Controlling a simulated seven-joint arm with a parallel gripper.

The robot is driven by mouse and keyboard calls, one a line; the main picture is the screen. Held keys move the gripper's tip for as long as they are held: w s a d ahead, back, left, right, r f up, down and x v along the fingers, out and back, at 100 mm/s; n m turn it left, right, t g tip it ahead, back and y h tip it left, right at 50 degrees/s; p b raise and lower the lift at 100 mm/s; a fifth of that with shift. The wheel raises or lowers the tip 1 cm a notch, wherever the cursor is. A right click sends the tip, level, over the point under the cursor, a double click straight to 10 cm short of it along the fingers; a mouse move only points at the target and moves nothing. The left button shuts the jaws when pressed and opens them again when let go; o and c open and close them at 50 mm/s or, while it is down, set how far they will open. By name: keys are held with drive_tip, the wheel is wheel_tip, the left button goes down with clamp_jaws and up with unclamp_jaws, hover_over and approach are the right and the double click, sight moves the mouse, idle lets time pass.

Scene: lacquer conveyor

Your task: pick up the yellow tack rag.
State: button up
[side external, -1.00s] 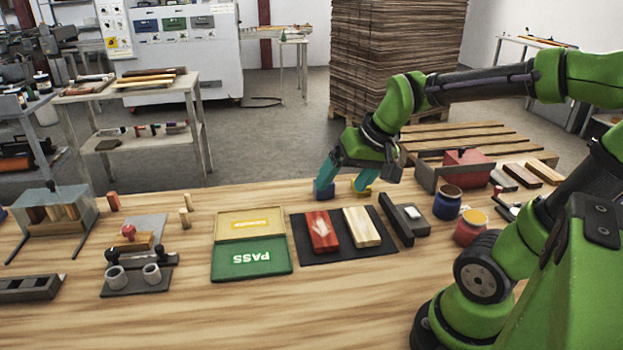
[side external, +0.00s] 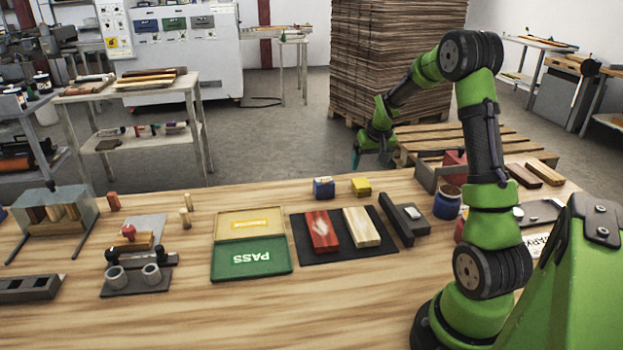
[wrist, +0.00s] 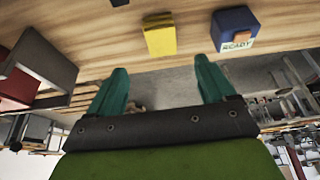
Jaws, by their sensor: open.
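The yellow tack rag (side external: 361,186) is a small yellow block-like piece lying on the wooden table near its far edge, just right of a blue box. It also shows at the top middle of the wrist view (wrist: 160,36). My gripper (wrist: 160,68) is open and empty, with its teal fingers apart and the rag ahead of the gap between them, not touching. In the side view my gripper (side external: 356,160) is behind the rag, past the table's far edge, partly hidden by its own wrist.
The blue box (side external: 323,187), labelled READY in the wrist view (wrist: 236,30), stands close left of the rag. A black mat (side external: 345,252) with red and pale blocks lies in front. A grey-walled holder with a red block (wrist: 40,75) and paint cans (side external: 447,204) are to the right.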

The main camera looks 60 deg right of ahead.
sight(362, 183)
drive_tip(key=x, duration=1)
drive_tip(key=shift+w+f, duration=0.1)
drive_tip(key=shift+w, duration=0.05)
drive_tip(key=c, duration=1.1)
